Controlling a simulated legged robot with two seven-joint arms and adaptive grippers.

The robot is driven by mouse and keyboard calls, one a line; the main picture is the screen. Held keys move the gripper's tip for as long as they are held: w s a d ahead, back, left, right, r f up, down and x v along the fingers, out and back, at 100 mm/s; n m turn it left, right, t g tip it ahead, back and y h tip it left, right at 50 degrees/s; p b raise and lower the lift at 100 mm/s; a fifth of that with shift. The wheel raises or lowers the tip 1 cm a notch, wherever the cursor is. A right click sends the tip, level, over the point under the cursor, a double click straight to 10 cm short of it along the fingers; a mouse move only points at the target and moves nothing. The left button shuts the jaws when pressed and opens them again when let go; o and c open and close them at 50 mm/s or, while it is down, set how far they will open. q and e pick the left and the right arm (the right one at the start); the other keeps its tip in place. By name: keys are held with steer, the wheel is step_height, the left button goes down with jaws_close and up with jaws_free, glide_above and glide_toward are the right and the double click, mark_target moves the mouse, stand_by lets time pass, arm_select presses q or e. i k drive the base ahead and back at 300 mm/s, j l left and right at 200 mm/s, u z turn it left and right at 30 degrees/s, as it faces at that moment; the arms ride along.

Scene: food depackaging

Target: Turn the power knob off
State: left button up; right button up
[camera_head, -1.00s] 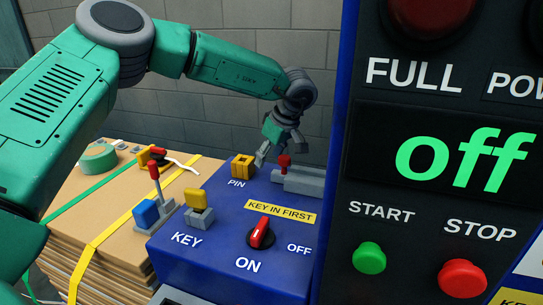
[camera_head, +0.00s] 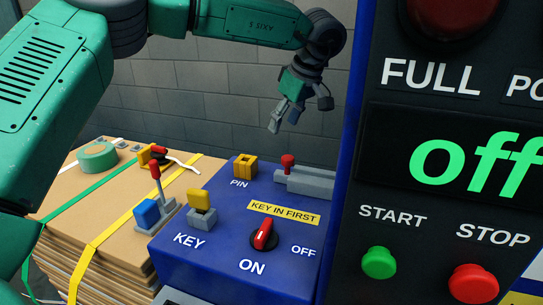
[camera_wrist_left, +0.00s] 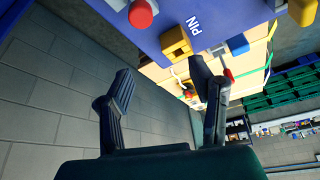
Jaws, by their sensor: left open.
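The power knob is a red-topped rotary knob (camera_head: 264,235) on the blue control box (camera_head: 212,222), between the ON and OFF labels. Its pointer stands nearly upright, tilted slightly right; which label it selects I cannot tell. My left gripper (camera_head: 284,116) is in the air above the back of the box, apart from the knob, with empty jaws. In the left wrist view its open fingers (camera_wrist_left: 160,92) spread below the box's edge. The knob is not identifiable there. My right gripper is not in view.
A yellow PIN piece (camera_head: 244,166), a red-tipped lever (camera_head: 288,162) and a yellow KEY piece (camera_head: 200,200) stand on the box. A tall panel (camera_head: 440,215) at right reads "off". Strapped cardboard (camera_head: 75,210) lies left. A grey wall is behind.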

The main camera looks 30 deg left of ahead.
mark_target(264, 239)
steer(key=k, duration=1.5)
